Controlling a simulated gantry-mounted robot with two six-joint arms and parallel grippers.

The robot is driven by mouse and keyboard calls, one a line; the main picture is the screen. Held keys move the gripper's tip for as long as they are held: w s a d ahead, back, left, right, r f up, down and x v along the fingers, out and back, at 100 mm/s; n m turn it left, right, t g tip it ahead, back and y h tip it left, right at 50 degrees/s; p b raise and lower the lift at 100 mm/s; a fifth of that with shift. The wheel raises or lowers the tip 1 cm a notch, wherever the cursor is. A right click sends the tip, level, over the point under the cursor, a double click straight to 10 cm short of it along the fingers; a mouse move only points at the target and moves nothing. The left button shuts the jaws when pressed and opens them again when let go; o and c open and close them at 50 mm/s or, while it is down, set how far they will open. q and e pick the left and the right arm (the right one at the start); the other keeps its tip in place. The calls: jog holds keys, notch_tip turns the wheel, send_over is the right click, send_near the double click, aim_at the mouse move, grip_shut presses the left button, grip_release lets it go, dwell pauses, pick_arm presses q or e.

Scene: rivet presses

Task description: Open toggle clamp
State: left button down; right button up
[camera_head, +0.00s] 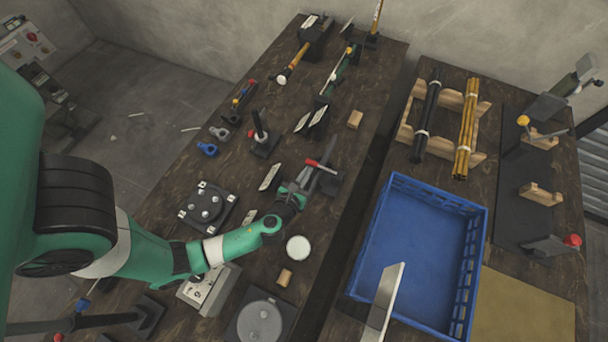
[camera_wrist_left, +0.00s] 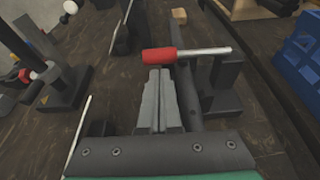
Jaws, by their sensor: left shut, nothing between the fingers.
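A toggle clamp with a red grip on a metal lever (camera_head: 322,165) stands on a dark bracket on the long wooden bench. In the left wrist view its red grip (camera_wrist_left: 161,56) lies crosswise just beyond my fingertips, with the bare lever running right over the dark bracket (camera_wrist_left: 222,82). My left gripper (camera_head: 303,187) reaches in from the left, close beside the clamp. In the left wrist view its two grey fingers (camera_wrist_left: 158,76) are together and empty, tips at the grip's near edge. I cannot tell whether they touch it.
An upright black-handled fixture (camera_head: 262,138) stands left of the clamp. A round dark plate (camera_head: 208,205), a white disc (camera_head: 298,247) and a grey box (camera_head: 207,290) are near my left arm. A blue crate (camera_head: 396,180) stands on the second bench, across a gap.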

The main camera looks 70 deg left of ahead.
pick_arm(q)
jog(key=shift+w+a+f, duration=0.25)
jog(key=shift+w+a, duration=0.25)
pick_arm(e)
jog(key=shift+w+a+f, duration=0.3)
jog(key=shift+f, duration=0.05)
pick_arm(q)
jog(key=shift+d, duration=0.1)
pick_arm(e)
jog(key=shift+r, duration=0.1)
